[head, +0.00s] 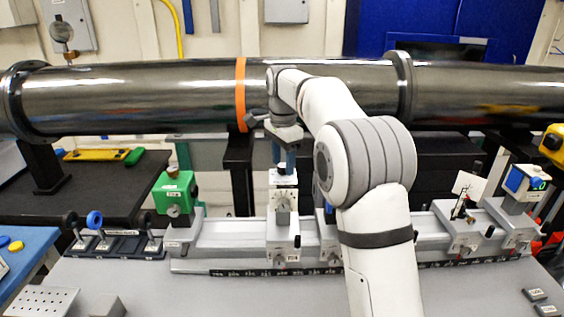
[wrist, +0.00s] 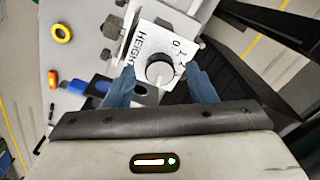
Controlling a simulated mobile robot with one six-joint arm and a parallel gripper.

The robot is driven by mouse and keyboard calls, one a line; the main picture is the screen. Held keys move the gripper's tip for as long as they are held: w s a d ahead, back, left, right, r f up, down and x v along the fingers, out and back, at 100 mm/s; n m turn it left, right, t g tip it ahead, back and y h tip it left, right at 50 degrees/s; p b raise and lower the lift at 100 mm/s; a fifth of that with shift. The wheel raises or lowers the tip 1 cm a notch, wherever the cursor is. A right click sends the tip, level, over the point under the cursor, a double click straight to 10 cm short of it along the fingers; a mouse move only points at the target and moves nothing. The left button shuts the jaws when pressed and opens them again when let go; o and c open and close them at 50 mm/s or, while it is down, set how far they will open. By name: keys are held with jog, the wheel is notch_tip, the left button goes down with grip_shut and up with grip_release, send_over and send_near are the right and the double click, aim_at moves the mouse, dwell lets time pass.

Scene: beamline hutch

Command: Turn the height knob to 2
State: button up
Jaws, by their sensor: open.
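The height knob (wrist: 160,70) is a round grey knob with a pale rim on a white plate (wrist: 152,42) marked HEIGHT, with scale marks beside it. I cannot make out clearly which number it points to. My gripper (wrist: 160,76) is open, its two blue fingers on either side of the knob with gaps to it; I cannot tell their height over it. In the head view my gripper (head: 283,155) points down over the top of a white upright mount (head: 283,188) on the rail. The knob is mostly hidden there by the fingers.
A green box (head: 176,192) stands left of the mount on the rail (head: 235,232). A large steel pipe (head: 150,95) runs behind my arm. Other mounts (head: 463,232) stand to the right. A rack of small optics (head: 115,244) is at the left.

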jog(key=shift+f, duration=0.25)
jog(key=c, duration=1)
jog(key=shift+o, duration=0.2)
